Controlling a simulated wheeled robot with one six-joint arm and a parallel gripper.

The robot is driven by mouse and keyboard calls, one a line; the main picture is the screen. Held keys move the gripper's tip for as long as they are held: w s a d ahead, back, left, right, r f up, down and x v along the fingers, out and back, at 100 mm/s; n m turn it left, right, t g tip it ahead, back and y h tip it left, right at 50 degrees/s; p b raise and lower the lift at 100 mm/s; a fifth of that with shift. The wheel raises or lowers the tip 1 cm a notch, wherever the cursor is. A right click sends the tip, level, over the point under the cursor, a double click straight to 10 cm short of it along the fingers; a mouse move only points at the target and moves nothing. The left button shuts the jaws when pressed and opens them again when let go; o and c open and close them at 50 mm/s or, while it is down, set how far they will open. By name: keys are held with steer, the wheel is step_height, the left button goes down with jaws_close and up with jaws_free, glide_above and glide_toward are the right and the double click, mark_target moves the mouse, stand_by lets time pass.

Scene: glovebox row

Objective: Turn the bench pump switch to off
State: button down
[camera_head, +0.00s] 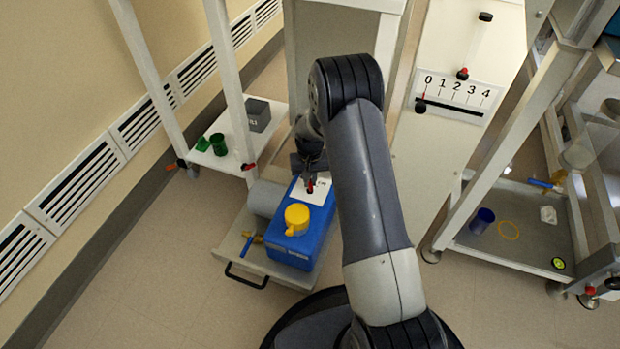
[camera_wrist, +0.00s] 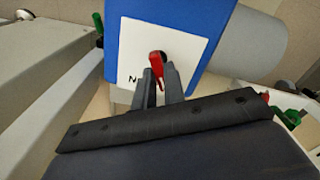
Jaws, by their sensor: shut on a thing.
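The bench pump (camera_head: 290,245) is a blue box on a low pull-out shelf left of my arm in the head view. Its blue body (camera_wrist: 118,30) also fills the top middle of the wrist view. A white label plate (camera_wrist: 190,42) on it carries the red switch lever (camera_wrist: 158,66). The lever also shows as a small red spot (camera_head: 310,187) in the head view. My gripper (camera_wrist: 161,82) has its two dark fingers closed on either side of the lever. The plate's lettering is mostly hidden; a letter like N shows at its lower left.
A yellow cap (camera_head: 296,217) stands on the blue box. A grey cylinder (camera_head: 265,198) lies beside it. Green cups (camera_head: 218,144) and a dark grey box (camera_head: 257,115) sit on a shelf behind. A 0–4 scale panel (camera_head: 455,93) stands right. Floor at lower left is clear.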

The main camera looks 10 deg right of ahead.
mark_target(310, 182)
stand_by(0.3)
steer(key=c, duration=1.5)
jaws_free()
step_height(310, 182, up, 11)
steer(key=p, duration=0.3)
steer(key=shift+f+p, duration=0.1)
steer(key=shift+p, duration=0.3)
step_height(310, 182, down, 11)
steer(key=b, duration=0.4)
